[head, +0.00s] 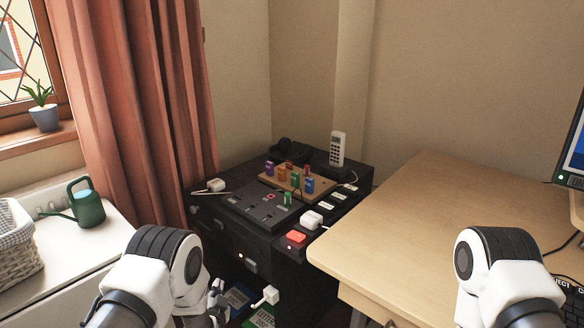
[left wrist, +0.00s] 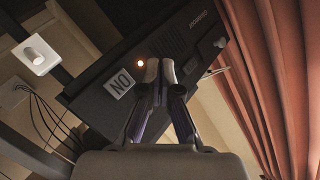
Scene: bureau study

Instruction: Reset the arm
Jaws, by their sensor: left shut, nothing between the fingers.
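My left arm (head: 165,265) comes in at the bottom left of the head view, low in front of the black cabinet. Its gripper (head: 217,292) shows only partly there, beyond the white wrist. In the left wrist view the left gripper (left wrist: 160,72) is shut, its two fingertips together with nothing between them. Behind the fingertips is the black cabinet face (left wrist: 190,45), with a lit orange lamp and a white label. My right arm (head: 500,275) shows at the bottom right of the head view, over the desk side. The right gripper is out of view.
The black cabinet (head: 225,245) carries coloured blocks on a wooden board (head: 272,180), a red switch (head: 296,237) and a white handset (head: 337,148). A wooden desk (head: 450,210) is at right. A watering can (head: 86,205) and basket (head: 18,240) are at left.

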